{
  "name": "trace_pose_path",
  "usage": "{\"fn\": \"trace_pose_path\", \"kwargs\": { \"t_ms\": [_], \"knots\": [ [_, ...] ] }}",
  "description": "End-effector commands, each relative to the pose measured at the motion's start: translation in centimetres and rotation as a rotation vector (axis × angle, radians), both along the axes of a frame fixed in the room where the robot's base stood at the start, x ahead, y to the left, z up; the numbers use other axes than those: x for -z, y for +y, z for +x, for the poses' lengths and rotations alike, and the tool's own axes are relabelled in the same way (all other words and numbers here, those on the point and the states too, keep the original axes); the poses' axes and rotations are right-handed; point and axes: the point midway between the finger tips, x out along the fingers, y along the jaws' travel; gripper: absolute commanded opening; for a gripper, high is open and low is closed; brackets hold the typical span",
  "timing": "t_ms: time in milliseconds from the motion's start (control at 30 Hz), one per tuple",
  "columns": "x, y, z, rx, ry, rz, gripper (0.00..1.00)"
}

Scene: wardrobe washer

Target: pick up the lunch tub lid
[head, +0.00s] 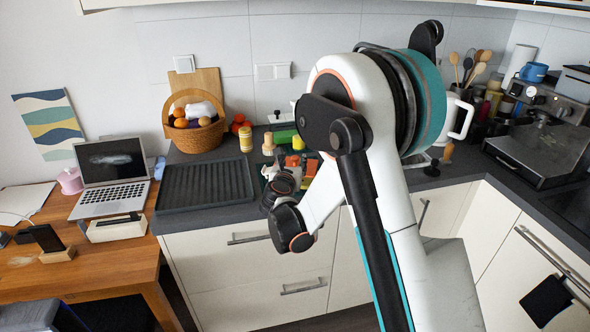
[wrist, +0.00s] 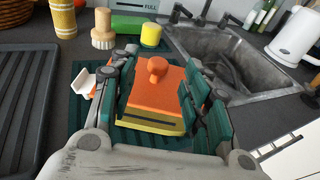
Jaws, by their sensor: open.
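The orange lid (wrist: 152,92), with a round knob on top and a yellow front side with a dark slot, shows in the middle of the wrist view. It is over a dark green ribbed mat (wrist: 85,128) on the counter. My gripper (wrist: 160,70) is open, with one teal-padded finger on each side of the lid. I cannot tell whether either finger touches it. The fingers hide parts of the lid's sides. In the head view my gripper (head: 284,178) is low over the counter beside the sink, and my arm hides much of that area.
A white and orange item (wrist: 83,82) lies left of the left finger. A brush (wrist: 103,30), a yellow cup (wrist: 151,35) and a green box (wrist: 130,24) stand behind. The sink (wrist: 235,60) is at right, a black ribbed drainer (wrist: 22,95) at left.

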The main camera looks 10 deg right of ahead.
Motion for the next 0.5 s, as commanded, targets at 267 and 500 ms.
{"fn": "trace_pose_path", "kwargs": {
  "t_ms": [267, 500],
  "knots": [
    [0.5, -0.5, 1.4, -0.001, 0.0, 0.001, 0.44],
    [1.5, -1.8, 4.4, 0.001, 0.0, 0.0, 0.44]
  ]
}}
